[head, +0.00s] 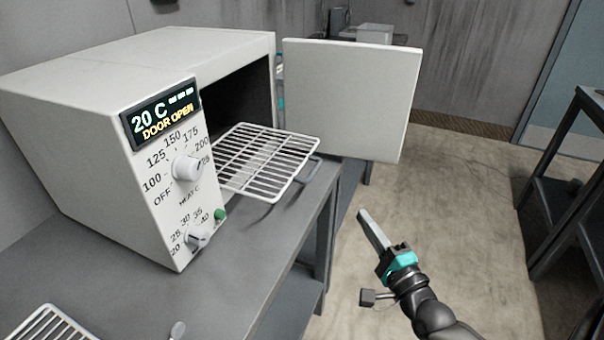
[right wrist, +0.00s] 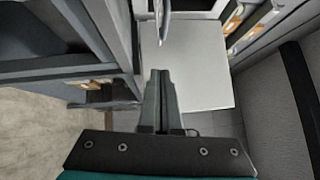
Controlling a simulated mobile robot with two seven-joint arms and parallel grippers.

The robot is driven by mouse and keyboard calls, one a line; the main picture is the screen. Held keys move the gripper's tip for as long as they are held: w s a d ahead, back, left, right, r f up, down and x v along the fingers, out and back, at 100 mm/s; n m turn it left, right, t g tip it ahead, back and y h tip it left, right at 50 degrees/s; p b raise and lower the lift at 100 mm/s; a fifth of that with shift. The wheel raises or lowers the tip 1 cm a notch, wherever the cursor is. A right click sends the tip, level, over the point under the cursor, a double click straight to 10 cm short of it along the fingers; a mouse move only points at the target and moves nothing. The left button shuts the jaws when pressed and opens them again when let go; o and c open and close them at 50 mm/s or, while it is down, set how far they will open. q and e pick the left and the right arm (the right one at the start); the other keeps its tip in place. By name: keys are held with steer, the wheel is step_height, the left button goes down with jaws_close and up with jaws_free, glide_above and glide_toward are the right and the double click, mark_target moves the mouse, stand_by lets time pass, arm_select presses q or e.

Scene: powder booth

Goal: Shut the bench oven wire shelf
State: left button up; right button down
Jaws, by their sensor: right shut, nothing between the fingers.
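The white bench oven (head: 150,95) stands on a grey bench, and its display reads "20 C DOOR OPEN". Its white door (head: 350,100) is swung wide open to the right. The wire shelf (head: 262,160) sticks well out of the oven's dark opening, with a grey looped handle (head: 308,170) at its front edge. My right gripper (head: 364,215) is shut and empty, in front of the bench and to the right of the shelf, apart from it. Its closed fingers also show in the right wrist view (right wrist: 158,76). My left gripper is not in view.
The grey bench (head: 235,285) carries another wire rack (head: 50,325) at the front left. Dials are on the oven's front. A dark-framed table (head: 560,190) stands at the right. The floor (head: 450,220) between is clear.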

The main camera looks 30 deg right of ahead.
mark_target(294, 177)
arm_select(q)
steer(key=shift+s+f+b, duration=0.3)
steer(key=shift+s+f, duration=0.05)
arm_select(e)
steer(key=w+a+r, duration=0.2)
steer(key=w, duration=1)
steer(key=shift+w+r, duration=0.2)
steer(key=shift+w, duration=0.2)
